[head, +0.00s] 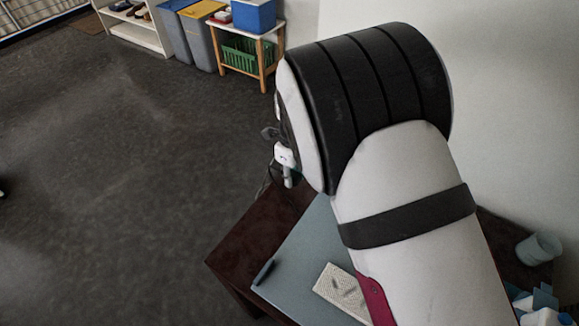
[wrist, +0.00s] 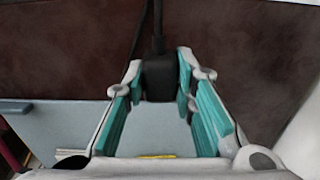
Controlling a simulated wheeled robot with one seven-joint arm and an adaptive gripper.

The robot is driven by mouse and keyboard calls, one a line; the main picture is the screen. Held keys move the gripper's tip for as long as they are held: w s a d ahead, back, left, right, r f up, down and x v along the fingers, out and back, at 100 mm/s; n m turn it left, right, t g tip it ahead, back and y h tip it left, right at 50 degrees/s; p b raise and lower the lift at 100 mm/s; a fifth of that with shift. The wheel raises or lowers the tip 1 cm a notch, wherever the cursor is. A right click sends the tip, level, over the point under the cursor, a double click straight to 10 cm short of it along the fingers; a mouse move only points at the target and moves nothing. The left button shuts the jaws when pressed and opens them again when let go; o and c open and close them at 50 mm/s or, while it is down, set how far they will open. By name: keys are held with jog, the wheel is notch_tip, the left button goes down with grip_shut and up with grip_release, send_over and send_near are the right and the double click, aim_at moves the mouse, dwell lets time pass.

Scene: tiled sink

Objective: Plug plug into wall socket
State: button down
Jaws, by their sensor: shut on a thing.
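The black plug (wrist: 158,80) sits between the teal-padded fingers of my gripper (wrist: 157,72) in the wrist view. The fingers are shut on its two sides. Its dark cable (wrist: 158,28) runs up out of the top of the wrist view. In the head view my arm hides most of my gripper; only a small pale part with dark pieces shows left of the arm, over the table's far edge. The plug cannot be made out in the head view. No wall socket shows in either view.
A dark red-brown table (head: 243,243) bears a blue-grey mat (head: 305,262), a dark pen (head: 264,271) and a cream pad (head: 334,284). A translucent cup (head: 540,248) stands at right. A wooden stand (head: 263,65) with bins is far back. Grey floor (head: 120,170) lies open at left.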

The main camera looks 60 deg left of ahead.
jog(key=s+d+p, duration=0.2)
jog(key=d+p, duration=0.1)
jog(key=s+d+r+p, duration=0.1)
jog(key=s+d+p, duration=0.1)
jog(key=s+p, duration=0.1)
jog(key=s+d+p, duration=0.2)
jog(key=d+p, duration=0.1)
jog(key=shift+s+d+r+p, duration=0.2)
jog(key=shift+s+d+p, duration=0.75)
jog(key=shift+d+p, duration=0.15)
jog(key=shift+d, duration=0.15)
jog(key=w+d+r+n, duration=0.3)
jog(key=w+d+r, duration=0.2)
jog(key=w+d, duration=0.6)
jog(key=w+d+r+n, duration=0.45)
jog(key=w+d, duration=0.45)
jog(key=w, duration=0.4)
jog(key=w+d+r+n, duration=0.2)
jog(key=d+r, duration=0.1)
jog(key=d, duration=0.6)
jog(key=w+d+r+n, duration=0.2)
jog(key=d+r, duration=0.1)
jog(key=d, duration=0.7)
jog(key=w+d+r+n, duration=0.2)
jog(key=d+r, duration=0.1)
jog(key=d, duration=0.7)
jog(key=shift+w+r, duration=0.15)
jog(key=shift+r, duration=0.15)
